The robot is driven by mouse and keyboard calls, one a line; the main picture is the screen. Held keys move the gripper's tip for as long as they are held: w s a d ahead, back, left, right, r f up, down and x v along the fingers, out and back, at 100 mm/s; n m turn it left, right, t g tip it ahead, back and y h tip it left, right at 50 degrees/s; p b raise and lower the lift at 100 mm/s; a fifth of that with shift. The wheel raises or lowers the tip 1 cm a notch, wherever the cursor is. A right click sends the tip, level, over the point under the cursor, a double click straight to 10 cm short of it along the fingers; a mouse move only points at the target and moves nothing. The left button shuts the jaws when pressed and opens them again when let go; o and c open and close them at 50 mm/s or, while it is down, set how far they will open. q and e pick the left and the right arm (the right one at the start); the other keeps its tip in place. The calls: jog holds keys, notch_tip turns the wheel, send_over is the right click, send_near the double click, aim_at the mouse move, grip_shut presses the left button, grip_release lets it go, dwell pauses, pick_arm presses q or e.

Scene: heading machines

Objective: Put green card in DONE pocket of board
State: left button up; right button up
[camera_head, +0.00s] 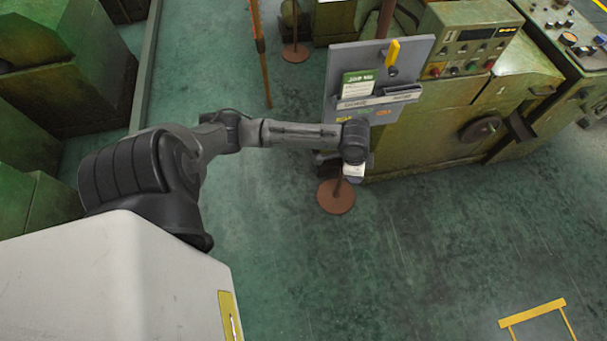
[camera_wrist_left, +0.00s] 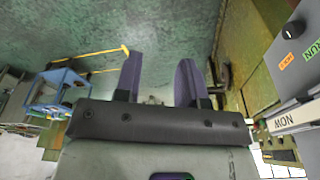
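The green card (camera_head: 358,83), green at the top with a white lower part, stands upright in the left pocket of the grey board (camera_head: 418,48) in the head view. A dark pocket (camera_head: 402,93) to its right looks empty; the DONE label cannot be read. My left wrist is just below the board, and the gripper's fingers are mostly hidden there. In the left wrist view my left gripper (camera_wrist_left: 159,75) is open, with nothing between its fingers. The board's edge (camera_wrist_left: 300,110), with a NOW label, is to the right of them. My right gripper is not in view.
A yellow piece (camera_head: 393,53) is on the board's upper part. Green machines with a control panel (camera_head: 477,45) stand behind and right of it. A post on a round rusty base (camera_head: 336,197) stands below the wrist. A blue cart (camera_wrist_left: 60,92) is at left. Foreground floor is clear.

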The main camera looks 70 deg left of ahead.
pick_arm(q)
jog(key=s+d+f, duration=0.3)
jog(key=s+d, duration=0.9)
jog(key=s+d+r+n+t, duration=0.1)
jog(key=s+r+n, duration=0.2)
jog(key=s, duration=0.5)
jog(key=shift+d+r+n+t+y, duration=0.2)
jog(key=shift+d+n+t+y, duration=0.1)
jog(key=shift+d, duration=0.1)
